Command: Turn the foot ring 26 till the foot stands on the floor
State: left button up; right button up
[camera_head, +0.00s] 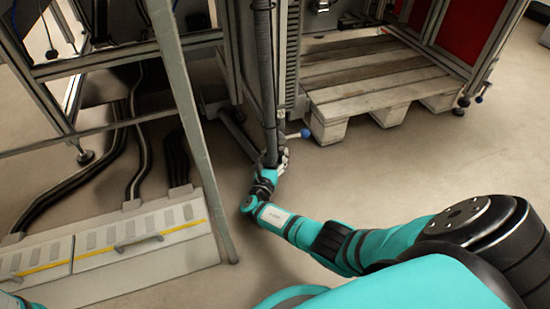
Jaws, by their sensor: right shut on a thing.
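My right arm reaches in from the right, low over the floor. My right gripper (274,160) is at the bottom of an upright post of the machine frame (267,70). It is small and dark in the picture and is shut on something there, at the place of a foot. The foot ring itself is hidden behind the gripper, so I cannot tell whether the foot touches the floor. A small lever with a blue knob (305,133) sticks out just right of the gripper. My left gripper is not in view.
A wooden pallet (360,72) stands right of the post. Black cables (75,185) run to a pale floor cover (110,250) at left. A slanted grey post (190,120) crosses the left foreground. Floor (400,160) right of the gripper is clear.

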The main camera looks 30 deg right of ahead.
jog(key=shift+m+g+h, duration=0.5)
jog(key=shift+g, duration=0.1)
jog(key=o, duration=1.2)
